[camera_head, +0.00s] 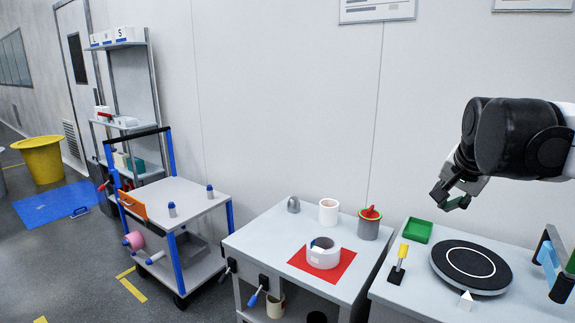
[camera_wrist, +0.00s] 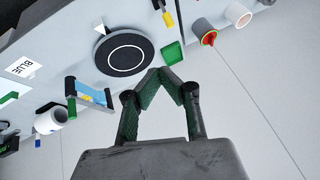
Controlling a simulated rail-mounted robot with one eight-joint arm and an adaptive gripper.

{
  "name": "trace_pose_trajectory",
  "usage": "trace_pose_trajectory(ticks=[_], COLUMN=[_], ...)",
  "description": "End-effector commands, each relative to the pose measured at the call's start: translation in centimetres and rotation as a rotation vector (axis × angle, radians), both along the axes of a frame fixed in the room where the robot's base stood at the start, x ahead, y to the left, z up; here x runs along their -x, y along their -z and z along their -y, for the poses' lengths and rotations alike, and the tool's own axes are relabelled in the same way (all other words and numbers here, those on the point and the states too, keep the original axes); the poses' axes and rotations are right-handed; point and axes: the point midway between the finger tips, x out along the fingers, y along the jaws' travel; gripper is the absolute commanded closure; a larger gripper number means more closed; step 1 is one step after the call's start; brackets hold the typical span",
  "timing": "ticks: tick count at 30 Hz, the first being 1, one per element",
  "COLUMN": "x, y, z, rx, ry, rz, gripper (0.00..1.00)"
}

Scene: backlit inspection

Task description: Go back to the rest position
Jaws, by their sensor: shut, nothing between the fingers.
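My gripper (camera_head: 453,201) is at the right of the head view, in the air above the right-hand table (camera_head: 405,303) and near the wall. In the wrist view my gripper (camera_wrist: 158,72) shows its green-padded fingers angled in with the tips together and nothing between them. It is apart from everything on the table. The nearest things below it are a green tray (camera_head: 417,231) and a black round turntable (camera_head: 440,258) with a white ring line.
A yellow-topped tool (camera_head: 401,256) and a white wedge (camera_head: 466,300) stand by the turntable. A cart (camera_head: 180,192) stands left.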

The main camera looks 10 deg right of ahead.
Motion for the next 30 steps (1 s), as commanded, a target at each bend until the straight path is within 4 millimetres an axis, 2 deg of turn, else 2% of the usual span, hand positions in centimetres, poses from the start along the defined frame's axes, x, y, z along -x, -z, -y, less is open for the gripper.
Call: trace_pose_trajectory(ticks=[1,6,12,15,21,24,30], x=[0.9,4.5,9.8,12.3,15.6,16.3,16.4], y=[0.4,3.1,8.1,10.7,14.3,15.0,15.1], z=[-2.8,-9.4,-15.3,-17.5,-20.0,-20.4,-20.5], rx=[0.028,0.115,0.199,0.238,0.293,0.304,0.308], ry=[-0.080,-0.308,-0.543,-0.647,-0.786,-0.814,-0.822], rz=[-0.002,-0.008,-0.015,-0.016,-0.014,-0.013,-0.014], gripper=[1.00,1.00,1.00,1.00,1.00,1.00,1.00])
